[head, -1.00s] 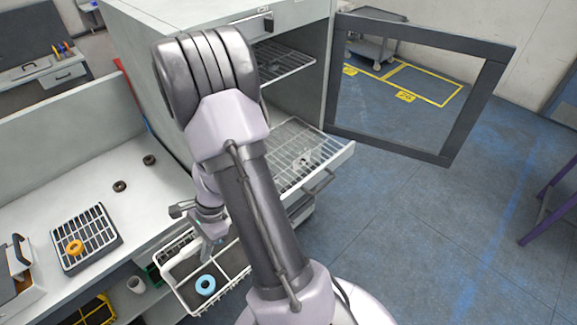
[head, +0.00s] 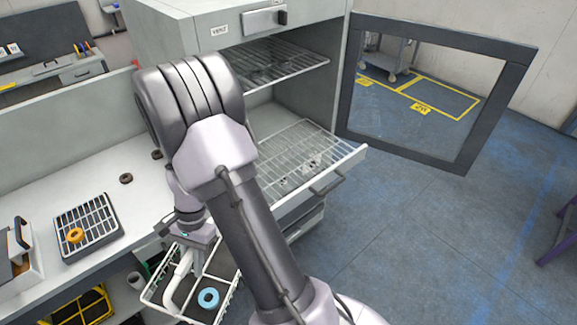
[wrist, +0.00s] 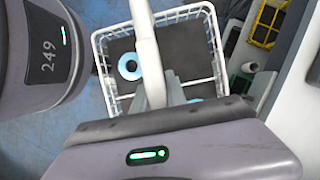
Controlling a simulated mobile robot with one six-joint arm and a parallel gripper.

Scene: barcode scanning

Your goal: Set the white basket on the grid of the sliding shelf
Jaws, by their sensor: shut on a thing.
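The white basket (head: 233,297) hangs below my gripper (head: 192,256), low beside the bench front. My gripper is shut on the basket's white handle. A blue ring (head: 208,298) lies in the basket. My arm hides part of the shelf's near left side.
The cabinet's framed door (head: 352,85) stands open to the right of the shelf. An upper wire rack (head: 285,62) is above the shelf. The bench (head: 135,210) holds a black rack (head: 92,238) with an orange ring. The blue floor (head: 420,240) at right is clear.

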